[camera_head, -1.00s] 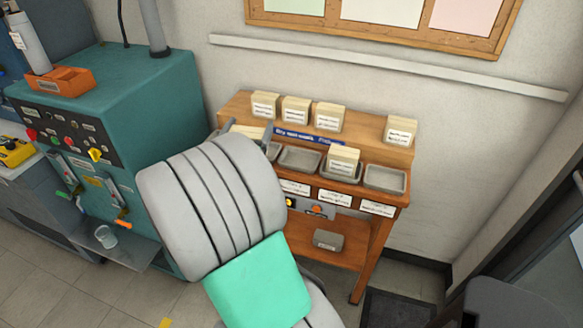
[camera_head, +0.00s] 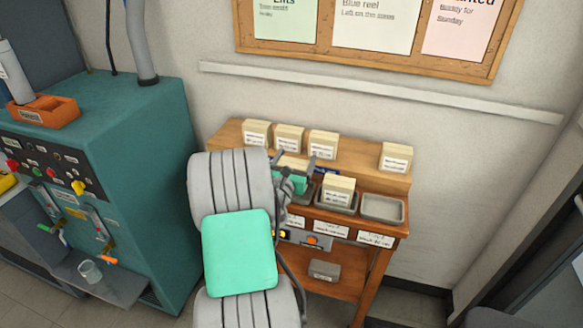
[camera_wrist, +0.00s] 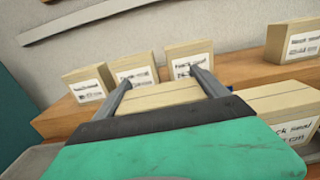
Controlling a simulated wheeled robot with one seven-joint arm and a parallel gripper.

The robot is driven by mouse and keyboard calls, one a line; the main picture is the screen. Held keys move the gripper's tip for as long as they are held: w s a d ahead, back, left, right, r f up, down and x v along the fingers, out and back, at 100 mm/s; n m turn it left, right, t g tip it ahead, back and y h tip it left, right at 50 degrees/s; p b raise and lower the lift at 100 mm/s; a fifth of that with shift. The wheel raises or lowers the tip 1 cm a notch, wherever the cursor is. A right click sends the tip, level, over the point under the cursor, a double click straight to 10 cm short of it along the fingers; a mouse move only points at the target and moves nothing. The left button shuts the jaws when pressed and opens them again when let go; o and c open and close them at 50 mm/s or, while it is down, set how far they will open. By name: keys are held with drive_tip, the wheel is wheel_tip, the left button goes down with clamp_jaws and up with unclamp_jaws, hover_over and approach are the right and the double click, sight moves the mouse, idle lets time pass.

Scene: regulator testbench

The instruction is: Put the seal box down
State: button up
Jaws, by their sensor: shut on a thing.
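My gripper (camera_head: 296,170) is shut on a cream seal box (camera_wrist: 160,97), with one finger on each side of it. In the head view the held box (camera_head: 293,162) is over the left part of the wooden bench (camera_head: 352,178), in front of the boxes on its upper shelf. I cannot tell whether it touches anything below. The label of the held box is hidden, and my arm covers the left trays.
Three labelled boxes (camera_head: 289,138) stand on the shelf at left and one box (camera_head: 396,156) at right. Another box (camera_head: 338,190) sits in a grey tray. The rightmost tray (camera_head: 383,208) is empty. A teal machine (camera_head: 130,130) stands left of the bench.

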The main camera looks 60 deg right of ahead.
wheel_tip(320, 180, down, 3)
drive_tip(key=shift+d+f, duration=0.15)
drive_tip(key=shift+f+b, duration=0.2)
drive_tip(key=shift+b, duration=0.2)
drive_tip(key=o, duration=1.3)
drive_tip(key=shift+o, duration=0.2)
drive_tip(key=shift+r, duration=0.1)
